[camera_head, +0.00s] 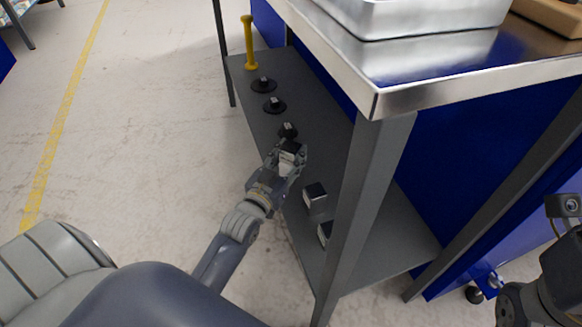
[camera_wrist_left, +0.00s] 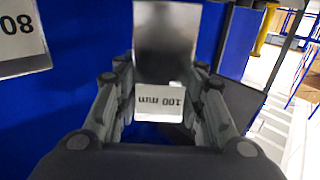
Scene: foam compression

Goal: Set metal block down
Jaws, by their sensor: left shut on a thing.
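My left gripper (camera_head: 291,158) is over the grey lower shelf (camera_head: 262,118), shut on a metal block. In the left wrist view the gripper (camera_wrist_left: 161,108) has its fingers on both sides of this metal block (camera_wrist_left: 166,45), which has a shiny face and a white label reading "100 mm". The head view does not show clearly whether the block touches the shelf. My right gripper's fingers are not in view; only part of that arm shows at the lower right.
Another metal block (camera_head: 315,194) stands on the shelf nearer me, and one more (camera_head: 324,232) is partly behind the table leg (camera_head: 369,190). Several black round-based pieces (camera_head: 274,105) and a yellow handle (camera_head: 249,45) stand farther back. A block labelled "80" (camera_wrist_left: 20,30) shows in the wrist view.

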